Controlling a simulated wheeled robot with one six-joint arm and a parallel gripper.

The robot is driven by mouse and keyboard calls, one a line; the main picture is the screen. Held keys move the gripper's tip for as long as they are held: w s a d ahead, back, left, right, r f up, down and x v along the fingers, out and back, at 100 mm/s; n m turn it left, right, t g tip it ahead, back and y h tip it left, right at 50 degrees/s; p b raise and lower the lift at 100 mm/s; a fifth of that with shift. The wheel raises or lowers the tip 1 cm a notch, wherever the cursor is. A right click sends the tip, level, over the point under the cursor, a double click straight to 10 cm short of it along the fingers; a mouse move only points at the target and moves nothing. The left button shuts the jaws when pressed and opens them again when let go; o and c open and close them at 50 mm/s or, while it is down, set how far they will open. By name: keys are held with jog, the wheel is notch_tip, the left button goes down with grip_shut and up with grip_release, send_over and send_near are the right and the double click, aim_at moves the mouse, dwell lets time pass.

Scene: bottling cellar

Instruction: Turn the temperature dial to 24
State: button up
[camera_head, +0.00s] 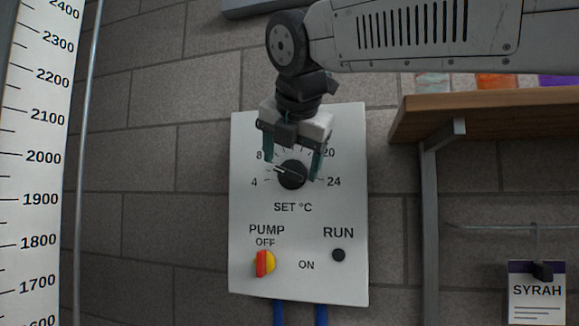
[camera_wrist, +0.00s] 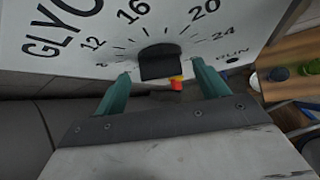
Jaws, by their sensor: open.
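The temperature dial (camera_head: 292,175) is a dark round knob on a pale panel (camera_head: 245,215) marked SET °C, with 4 at its left and 24 at its right. Its white pointer line faces left and slightly up, about between 4 and 8. My gripper (camera_head: 292,162) is open, with one green finger on each side of the dial. In the wrist view the dial (camera_wrist: 160,62) shows between the two spread fingers (camera_wrist: 163,85). I cannot tell whether either finger touches it. The gripper body hides the upper scale in the head view.
A red and yellow pump switch (camera_head: 264,263) at OFF and a dark RUN button (camera_head: 338,255) sit lower on the panel. A wooden shelf (camera_head: 480,115) juts out at right. A tall graduated scale (camera_head: 40,160) stands at left.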

jog(key=shift+x, duration=1)
jog(key=c, duration=0.9)
jog(key=shift+r, duration=0.1)
